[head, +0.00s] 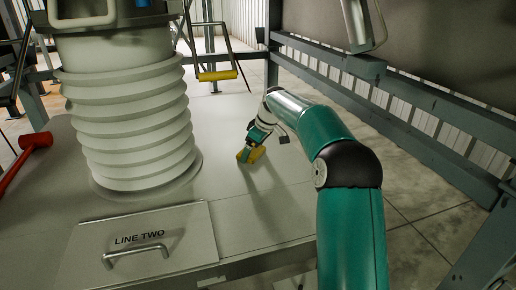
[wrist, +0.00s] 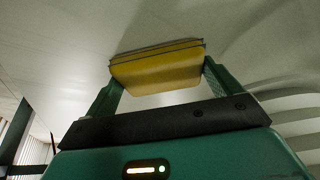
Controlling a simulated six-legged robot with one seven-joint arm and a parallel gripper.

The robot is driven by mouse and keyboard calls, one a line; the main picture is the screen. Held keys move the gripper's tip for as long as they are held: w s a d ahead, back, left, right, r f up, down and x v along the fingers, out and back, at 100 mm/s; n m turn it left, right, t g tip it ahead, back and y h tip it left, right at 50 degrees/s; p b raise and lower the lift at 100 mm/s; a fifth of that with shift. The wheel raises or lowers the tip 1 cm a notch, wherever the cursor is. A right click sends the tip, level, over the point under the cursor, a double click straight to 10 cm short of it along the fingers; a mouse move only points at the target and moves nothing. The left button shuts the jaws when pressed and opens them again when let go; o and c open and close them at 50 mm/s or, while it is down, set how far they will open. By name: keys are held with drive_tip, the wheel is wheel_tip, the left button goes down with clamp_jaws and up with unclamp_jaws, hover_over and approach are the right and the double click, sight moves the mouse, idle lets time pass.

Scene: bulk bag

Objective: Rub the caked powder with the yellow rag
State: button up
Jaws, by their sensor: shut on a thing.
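My gripper (head: 250,150) is shut on the folded yellow rag (head: 255,155), low at the grey deck to the right of the pale ribbed bellows. In the wrist view the yellow rag (wrist: 158,68) sits between the two green fingers of my gripper (wrist: 160,80), its far edge close against a pale surface. I cannot tell whether it touches that surface. I cannot make out caked powder in either view; any under the rag is hidden.
The ribbed bellows (head: 130,120) stands on the deck (head: 235,205). A red mallet (head: 32,145) lies at the left. A panel marked LINE TWO (head: 145,250) with a handle is at the front. A yellow-gripped bar (head: 218,75) hangs behind. A steel beam (head: 410,110) runs along the right.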

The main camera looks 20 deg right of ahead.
sight(231, 159)
drive_tip(key=shift+a+f, duration=0.1)
drive_tip(key=shift+a, duration=3.2)
drive_tip(key=shift+r, duration=3.15)
wheel_tip(231, 159, up, 3)
drive_tip(key=shift+d, duration=0.1)
